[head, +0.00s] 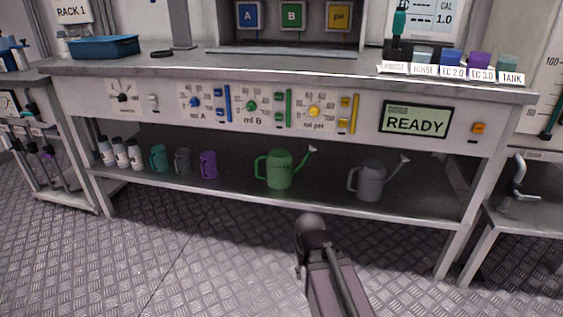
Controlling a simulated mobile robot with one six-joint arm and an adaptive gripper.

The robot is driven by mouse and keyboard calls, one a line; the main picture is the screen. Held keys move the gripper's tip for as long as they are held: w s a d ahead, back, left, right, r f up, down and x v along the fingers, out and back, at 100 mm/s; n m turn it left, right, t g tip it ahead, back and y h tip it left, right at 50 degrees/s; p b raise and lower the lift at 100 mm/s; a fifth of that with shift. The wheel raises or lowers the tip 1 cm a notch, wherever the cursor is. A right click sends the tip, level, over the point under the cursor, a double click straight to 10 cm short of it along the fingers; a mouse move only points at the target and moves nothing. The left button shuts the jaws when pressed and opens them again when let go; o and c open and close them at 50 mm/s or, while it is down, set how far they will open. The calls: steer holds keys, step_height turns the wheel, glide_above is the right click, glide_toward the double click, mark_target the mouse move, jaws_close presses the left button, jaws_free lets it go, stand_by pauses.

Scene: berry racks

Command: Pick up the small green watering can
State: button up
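A green watering can (279,170) stands upright on the lower shelf of the bench, near the middle. Its handle is on the left and its long spout points up to the right. A grey watering can (370,181) of similar shape stands to its right, apart from it. Part of my arm rises from the bottom edge, in front of the shelf and below the green can in the picture. I cannot make out my gripper's fingers. Nothing hides the green can.
The lower shelf (320,199) also holds white bottles (121,153), a teal mug (158,158), a grey mug (182,161) and a purple mug (208,164) to the left. The control panel (365,118) overhangs the shelf. The metal floor (180,260) in front is clear.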

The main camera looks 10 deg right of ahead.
step_height(320, 180, up, 17)
steer(key=p, duration=1.5)
steer(key=shift+s+f, duration=0.1)
steer(key=shift+s, duration=0.05)
